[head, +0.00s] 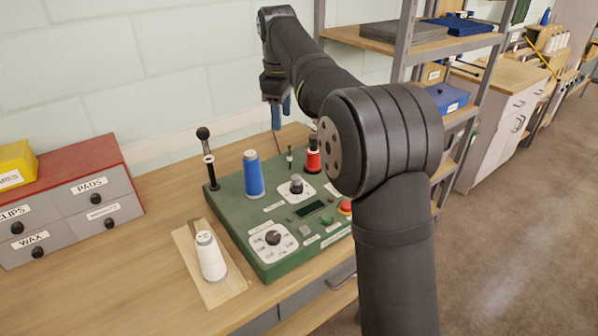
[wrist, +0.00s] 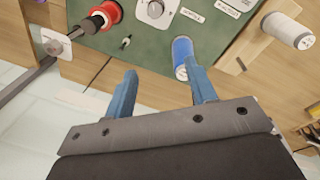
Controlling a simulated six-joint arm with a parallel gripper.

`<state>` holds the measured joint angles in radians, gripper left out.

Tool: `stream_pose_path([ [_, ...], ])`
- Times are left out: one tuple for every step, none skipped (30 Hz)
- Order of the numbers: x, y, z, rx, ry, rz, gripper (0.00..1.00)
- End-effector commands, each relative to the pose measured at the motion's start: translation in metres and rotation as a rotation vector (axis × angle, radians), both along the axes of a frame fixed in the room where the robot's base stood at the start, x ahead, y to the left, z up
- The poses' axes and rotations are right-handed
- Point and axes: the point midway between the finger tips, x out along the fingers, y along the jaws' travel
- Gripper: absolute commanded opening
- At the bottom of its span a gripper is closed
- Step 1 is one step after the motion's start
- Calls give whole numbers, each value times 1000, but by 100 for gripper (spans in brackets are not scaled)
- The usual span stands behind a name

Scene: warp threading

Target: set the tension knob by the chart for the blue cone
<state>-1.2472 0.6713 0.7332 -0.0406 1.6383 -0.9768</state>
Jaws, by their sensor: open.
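A blue cone (head: 253,176) stands on the green control panel (head: 262,213); it also shows in the wrist view (wrist: 183,54). The panel has a grey knob (head: 296,184) on a white plate, which shows in the wrist view too (wrist: 155,9), and a black knob (head: 272,238) on a labelled white plate. The labels are too small to read, so I cannot tell which is the tension knob. I cannot make out the chart. My gripper (head: 281,110) is open and empty above the panel's back edge. Its blue fingers (wrist: 163,80) touch nothing clearly.
A white cone (head: 209,257) stands on a wooden board (head: 236,286) at the front left. A drawer cabinet (head: 127,183) is at the left, shelving (head: 404,40) at the right. My arm hides the panel's right end.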

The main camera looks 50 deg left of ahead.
Motion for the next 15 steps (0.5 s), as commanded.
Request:
stream_pose_path([
  [13,-1,-8,-19,23,-87,51],
  [19,-2,-11,-30,36,-135,51],
  [25,-3,-15,-40,51,-191,51],
  [29,-4,-17,-49,61,-226,51],
  [32,-5,-19,-54,68,-255,51],
  [36,-5,-21,-60,74,-285,51],
  [37,-6,-22,-64,78,-302,51],
  [38,-6,-24,-68,80,-312,51],
  [39,-6,-26,-70,82,-322,51],
  [39,-6,-28,-71,83,-326,51],
  [39,-6,-30,-71,84,-327,51],
  [39,-7,-35,-72,84,-327,51],
  [39,-7,-39,-74,84,-326,51],
  [39,-7,-44,-72,84,-325,51],
  [38,-7,-51,-74,84,-325,51],
])
